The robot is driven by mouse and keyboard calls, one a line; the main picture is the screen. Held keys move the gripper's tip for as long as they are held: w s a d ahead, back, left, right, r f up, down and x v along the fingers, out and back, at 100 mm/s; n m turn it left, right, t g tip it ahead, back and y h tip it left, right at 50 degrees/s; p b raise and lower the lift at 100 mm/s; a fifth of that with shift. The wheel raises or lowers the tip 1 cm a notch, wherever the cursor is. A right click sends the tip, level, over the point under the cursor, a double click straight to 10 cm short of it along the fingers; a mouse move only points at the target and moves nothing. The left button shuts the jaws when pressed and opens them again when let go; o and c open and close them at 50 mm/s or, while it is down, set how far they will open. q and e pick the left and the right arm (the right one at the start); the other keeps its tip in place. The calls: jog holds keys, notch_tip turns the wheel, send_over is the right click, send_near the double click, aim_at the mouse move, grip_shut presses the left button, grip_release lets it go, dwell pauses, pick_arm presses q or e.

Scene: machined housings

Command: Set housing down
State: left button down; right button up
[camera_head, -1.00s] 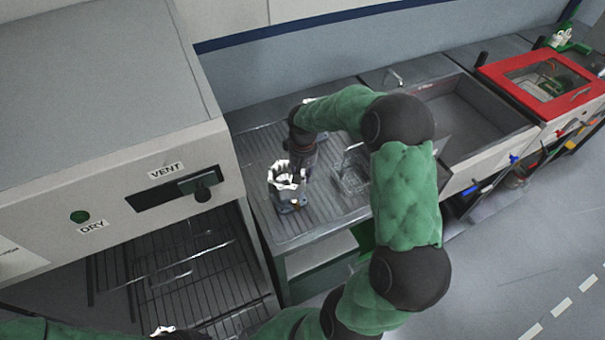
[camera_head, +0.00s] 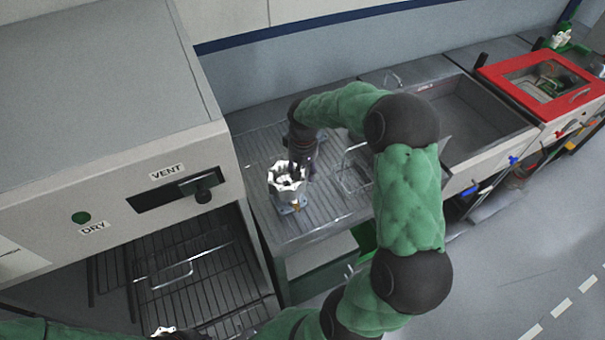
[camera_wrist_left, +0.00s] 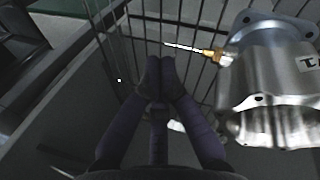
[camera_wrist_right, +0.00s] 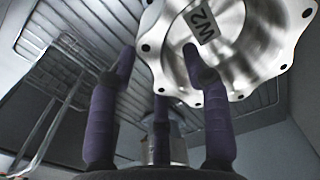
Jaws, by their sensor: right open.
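A silver housing with a scalloped flange (camera_head: 287,178) stands upright on the ribbed drainboard (camera_head: 325,205) in the head view. My right gripper (camera_head: 304,158) is just behind and right of it. In the right wrist view the housing's flange and bore, labelled W2 (camera_wrist_right: 235,45), fill the upper right. My right gripper's fingers (camera_wrist_right: 158,60) are spread apart, one overlapping the flange; contact cannot be told. In the left wrist view my left gripper's fingers (camera_wrist_left: 158,65) are together with nothing between them.
A wire basket (camera_head: 354,172) stands right of the housing on the drainboard. A sink (camera_head: 470,115) and red-lidded box (camera_head: 545,85) lie farther right. The grey DRY/VENT cabinet (camera_head: 110,195) bounds the left, with a wire rack (camera_head: 200,285) below.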

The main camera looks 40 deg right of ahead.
notch_tip(320, 180, up, 10)
jog(key=shift+r+p, duration=0.1)
jog(key=shift+p, duration=0.45)
